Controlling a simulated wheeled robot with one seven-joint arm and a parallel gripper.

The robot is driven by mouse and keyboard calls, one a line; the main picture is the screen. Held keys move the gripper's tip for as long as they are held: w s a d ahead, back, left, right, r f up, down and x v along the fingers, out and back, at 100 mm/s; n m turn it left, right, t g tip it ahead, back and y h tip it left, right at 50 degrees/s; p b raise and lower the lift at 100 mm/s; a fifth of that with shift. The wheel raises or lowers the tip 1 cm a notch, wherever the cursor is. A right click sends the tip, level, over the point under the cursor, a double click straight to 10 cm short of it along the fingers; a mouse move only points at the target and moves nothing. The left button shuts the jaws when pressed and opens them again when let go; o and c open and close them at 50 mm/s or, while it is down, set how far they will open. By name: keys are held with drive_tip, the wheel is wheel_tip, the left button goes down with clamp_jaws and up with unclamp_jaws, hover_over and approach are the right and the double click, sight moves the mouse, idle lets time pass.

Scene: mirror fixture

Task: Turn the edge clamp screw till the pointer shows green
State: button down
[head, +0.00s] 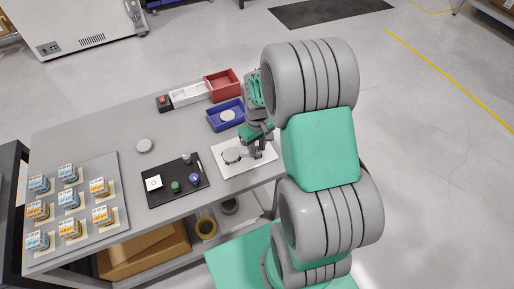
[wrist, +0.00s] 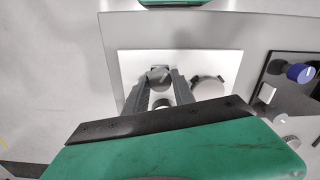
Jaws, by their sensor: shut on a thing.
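My gripper (wrist: 160,84) is shut on a small grey part, which looks like the edge clamp screw (wrist: 159,74), on the white plate (wrist: 128,65). Its two dark fingers stand on either side of it. A round grey-white disc (wrist: 208,88), likely the mirror, sits on the plate beside the fingers. In the head view my gripper (head: 256,151) reaches down at the plate (head: 225,171), with the disc (head: 231,155) just to its left. I cannot make out a pointer or a green mark. My gripper and arm hide part of the fixture.
A black tray (head: 157,199) with coloured knobs lies left of the plate. Blue (head: 215,121), white (head: 190,95) and red (head: 222,84) bins stand behind. A grey board (head: 110,222) with several labelled blocks lies at the left. Bare tabletop (head: 100,130) shows at the back left.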

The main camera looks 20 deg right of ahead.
sight(257, 150)
drive_tip(key=m+b, duration=0.1)
drive_tip(key=m, duration=0.4)
idle(0.5)
drive_tip(key=c, duration=1.1)
unclamp_jaws()
drive_tip(key=shift+o, duration=0.2)
wheel_tip(257, 150, up, 8)
drive_tip(key=shift+f+b, duration=0.1)
drive_tip(key=shift+b, duration=0.5)
